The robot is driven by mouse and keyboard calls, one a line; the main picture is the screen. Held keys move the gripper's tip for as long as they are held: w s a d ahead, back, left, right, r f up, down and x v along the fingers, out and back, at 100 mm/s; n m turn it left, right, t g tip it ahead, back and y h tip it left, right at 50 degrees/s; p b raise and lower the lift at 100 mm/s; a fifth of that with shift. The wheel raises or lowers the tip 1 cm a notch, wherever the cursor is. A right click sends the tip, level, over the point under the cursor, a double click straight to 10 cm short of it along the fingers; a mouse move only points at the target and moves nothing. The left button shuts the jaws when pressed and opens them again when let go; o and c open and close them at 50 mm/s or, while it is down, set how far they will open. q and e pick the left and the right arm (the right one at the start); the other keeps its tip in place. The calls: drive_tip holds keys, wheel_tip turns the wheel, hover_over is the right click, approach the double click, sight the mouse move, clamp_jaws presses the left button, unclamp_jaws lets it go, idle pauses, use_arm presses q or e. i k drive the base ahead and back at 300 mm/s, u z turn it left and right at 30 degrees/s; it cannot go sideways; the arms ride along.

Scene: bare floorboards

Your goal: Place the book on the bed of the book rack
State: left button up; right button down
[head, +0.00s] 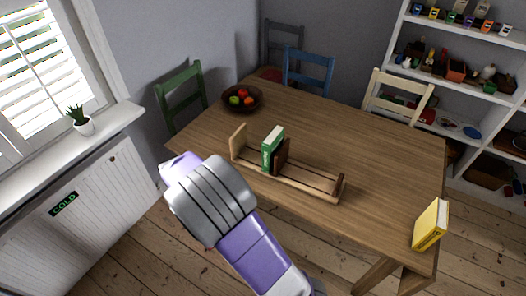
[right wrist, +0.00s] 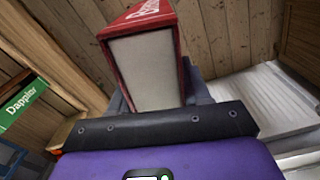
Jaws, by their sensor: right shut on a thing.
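A red book (right wrist: 150,60) with pale page edges fills the upper middle of the right wrist view. My right gripper (right wrist: 155,100) is shut on it. In the head view a purple and grey arm of mine crosses in front of the rack's left side; the red book and right gripper do not show there. The wooden book rack (head: 300,184) stands on the table, with end pieces and an open bed. A green book (head: 271,148) stands upright in it, next to a dark brown one (head: 283,155). The green book also shows in the right wrist view (right wrist: 22,102). My left gripper is out of view.
A yellow book (head: 430,225) stands at the table's (head: 385,165) right front corner. A fruit bowl (head: 242,99) is at the far left. Chairs stand along the back, with white shelves (head: 455,80) at right. A white radiator (head: 75,215) is at left. The table's right-middle is clear.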

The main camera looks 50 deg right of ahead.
sight(255, 157)
drive_tip(key=z, duration=0.7)
drive_tip(key=i, duration=0.7)
drive_tip(key=z, duration=0.7)
